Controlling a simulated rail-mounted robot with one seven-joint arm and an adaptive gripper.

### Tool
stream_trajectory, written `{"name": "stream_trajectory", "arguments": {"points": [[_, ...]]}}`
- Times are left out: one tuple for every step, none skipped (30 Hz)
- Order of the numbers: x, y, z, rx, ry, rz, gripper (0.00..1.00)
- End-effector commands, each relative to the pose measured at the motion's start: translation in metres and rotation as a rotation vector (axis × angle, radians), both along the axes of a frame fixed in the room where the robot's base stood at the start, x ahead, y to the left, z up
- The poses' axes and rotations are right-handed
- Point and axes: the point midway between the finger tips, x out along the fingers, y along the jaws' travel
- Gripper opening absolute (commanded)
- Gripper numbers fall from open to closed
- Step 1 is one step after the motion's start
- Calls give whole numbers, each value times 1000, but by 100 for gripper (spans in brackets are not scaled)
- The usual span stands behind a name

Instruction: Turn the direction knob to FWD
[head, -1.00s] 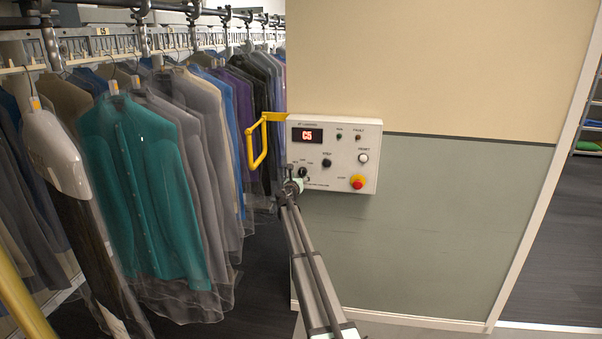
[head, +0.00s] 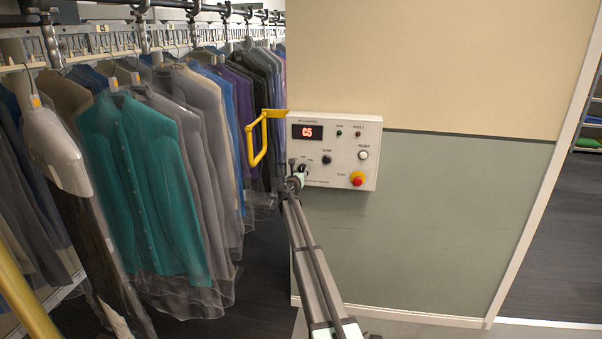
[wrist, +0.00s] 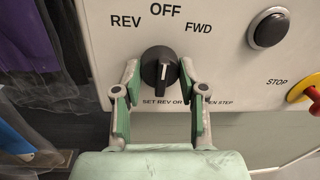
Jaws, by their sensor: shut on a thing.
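The direction knob (wrist: 160,68) is black and round-edged with a white pointer line, in the middle of the wrist view. Its pointer stands almost straight up, near the OFF label (wrist: 165,10). The REV label (wrist: 125,21) is at upper left and the FWD label (wrist: 198,27) at upper right. My gripper (wrist: 160,76) is shut on the knob, one finger on each side. In the head view my gripper (head: 296,180) is at the lower left of the white control panel (head: 338,178) and partly hides the knob area.
A red-and-yellow stop button (head: 357,179), a black step button (head: 327,160) and a white reset button (head: 363,155) share the panel. The display (head: 307,132) reads C5. A yellow handle (head: 257,145) juts out at its left, beside hanging garments (head: 150,190).

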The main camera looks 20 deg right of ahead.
Motion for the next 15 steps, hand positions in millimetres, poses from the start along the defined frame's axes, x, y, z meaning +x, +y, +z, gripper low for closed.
{"name": "stream_trajectory", "arguments": {"points": [[1, 0, -1, 7, -6, 0, 6], [1, 0, -1, 13, -9, 0, 6], [1, 0, -2, 23, -15, 1, 6], [1, 0, -2, 31, -22, 1, 6], [1, 0, -2, 41, -28, 1, 6], [1, 0, -3, 55, -38, 0, 7], [1, 0, -3, 69, -46, 0, 7], [1, 0, -3, 83, -56, 0, 7], [1, 0, -3, 104, -70, 1, 7], [1, 0, -3, 122, -81, 0, 7], [1, 0, -3, 138, -93, 0, 7], [1, 0, -4, 164, -110, 1, 7], [1, 0, -4, 184, -123, 1, 7], [1, 0, -4, 203, -136, 0, 7], [1, 0, -4, 232, -154, 1, 7]]}}
